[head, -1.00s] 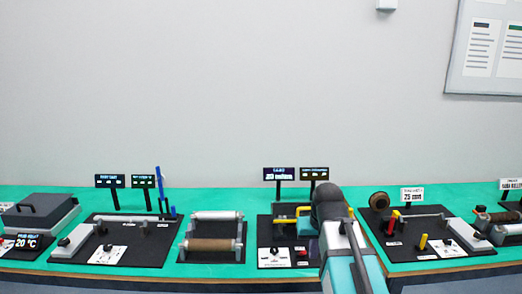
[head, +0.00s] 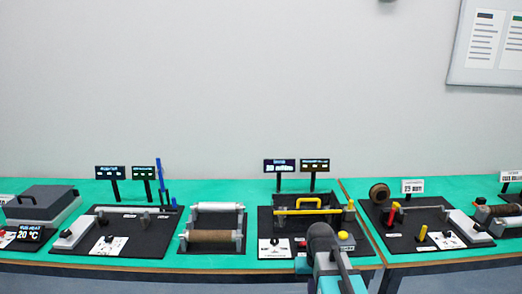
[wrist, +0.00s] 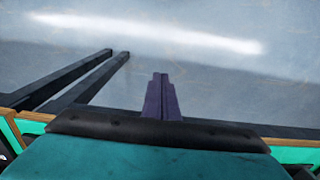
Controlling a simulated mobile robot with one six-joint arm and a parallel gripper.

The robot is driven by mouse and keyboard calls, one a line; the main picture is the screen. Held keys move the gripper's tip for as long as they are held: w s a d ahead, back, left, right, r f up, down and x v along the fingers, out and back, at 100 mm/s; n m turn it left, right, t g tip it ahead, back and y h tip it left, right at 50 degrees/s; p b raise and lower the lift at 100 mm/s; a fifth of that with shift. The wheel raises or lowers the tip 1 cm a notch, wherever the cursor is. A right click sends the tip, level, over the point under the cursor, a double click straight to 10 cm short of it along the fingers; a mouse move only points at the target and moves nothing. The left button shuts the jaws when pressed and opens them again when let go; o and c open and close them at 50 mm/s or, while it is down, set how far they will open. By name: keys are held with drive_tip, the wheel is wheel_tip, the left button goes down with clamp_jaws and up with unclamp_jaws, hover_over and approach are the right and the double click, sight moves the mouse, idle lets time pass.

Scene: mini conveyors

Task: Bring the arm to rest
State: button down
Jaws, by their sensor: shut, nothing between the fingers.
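My gripper (wrist: 160,80) shows in the wrist view as two dark purple fingers, closed together with nothing between them. It points over the grey floor, past a dark rounded edge of my own arm. In the head view my teal and white arm, with a dark grey joint, stands at the bottom, right of centre. It is in front of the middle conveyor station (head: 290,228) and covers part of that station's front edge. The gripper's fingers cannot be made out in the head view.
A green-topped bench (head: 150,186) runs across the head view with several conveyor stations. Two rollers (head: 212,236) stand left of the arm, and a station with a red lever (head: 393,213) stands right. In the wrist view dark bars (wrist: 88,83) lie left of my gripper.

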drive_tip(key=s+f+g, duration=0.5)
drive_tip(key=s+f, duration=2.7)
drive_tip(key=f, duration=0.2)
drive_tip(key=shift+d+f+g, duration=0.15)
drive_tip(key=shift+f+g, duration=0.05)
drive_tip(key=shift+g, duration=0.2)
